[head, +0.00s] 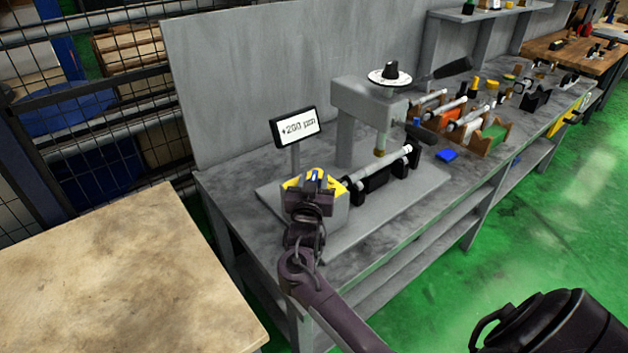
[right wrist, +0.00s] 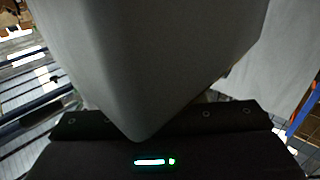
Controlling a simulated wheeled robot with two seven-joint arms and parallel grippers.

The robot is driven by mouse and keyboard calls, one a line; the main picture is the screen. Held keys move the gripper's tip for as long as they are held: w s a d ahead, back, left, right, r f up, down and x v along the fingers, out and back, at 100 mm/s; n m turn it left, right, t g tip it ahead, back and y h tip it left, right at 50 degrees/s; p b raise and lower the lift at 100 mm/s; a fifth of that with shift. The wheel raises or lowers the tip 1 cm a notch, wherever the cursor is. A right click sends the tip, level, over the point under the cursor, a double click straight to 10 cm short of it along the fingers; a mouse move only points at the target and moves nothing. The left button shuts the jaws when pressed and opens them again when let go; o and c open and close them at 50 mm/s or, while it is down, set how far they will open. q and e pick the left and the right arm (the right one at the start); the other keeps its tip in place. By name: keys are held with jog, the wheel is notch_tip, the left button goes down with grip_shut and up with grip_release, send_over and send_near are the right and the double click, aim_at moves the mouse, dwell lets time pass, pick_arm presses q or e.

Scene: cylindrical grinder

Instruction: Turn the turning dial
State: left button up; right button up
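The turning dial (head: 391,72) is a black knob on a white round disc with marks. It sits on top of the grey grinder (head: 367,105), on the workbench. A small black display (head: 296,127) left of the grinder reads about +200 µm. In the right wrist view, a grey surface (right wrist: 140,60) fills most of the picture. My left gripper is not in view.
A shaft (head: 383,168) on black supports lies below the grinder head. Racks with rods and tools stand farther right along the grey bench (head: 250,205). A grey panel (head: 270,60) stands behind. A separate worn table (head: 110,275) is at lower left. Green floor is open at right.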

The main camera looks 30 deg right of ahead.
jog(key=b+v, duration=0.1)
jog(key=v, duration=0.6)
jog(key=shift+s+a, duration=0.25)
jog(key=shift+f, duration=0.1)
dwell(0.4)
